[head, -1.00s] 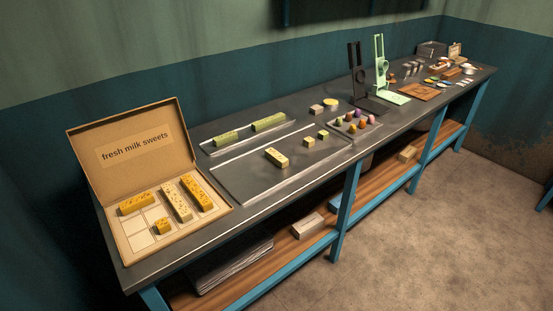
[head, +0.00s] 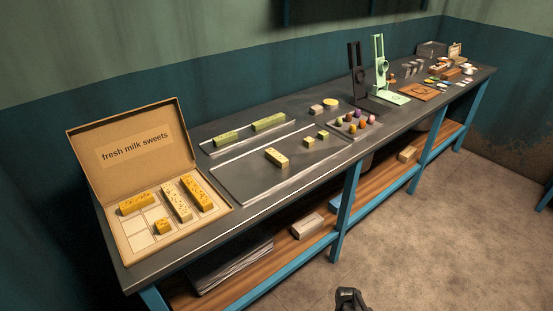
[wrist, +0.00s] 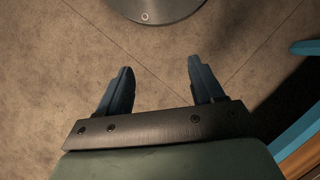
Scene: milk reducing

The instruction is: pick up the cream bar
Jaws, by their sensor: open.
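My gripper (head: 349,298) shows at the bottom edge of the head view, over the floor in front of the bench and well apart from the bars. In the wrist view my gripper (wrist: 156,78) is open, with nothing between its fingers but floor.
Two green bars (head: 268,122) lie on the back tray. A tray of coloured sweets (head: 354,124) and upright black and green stands (head: 381,62) are farther right. A blue leg (head: 345,205) supports the bench front.

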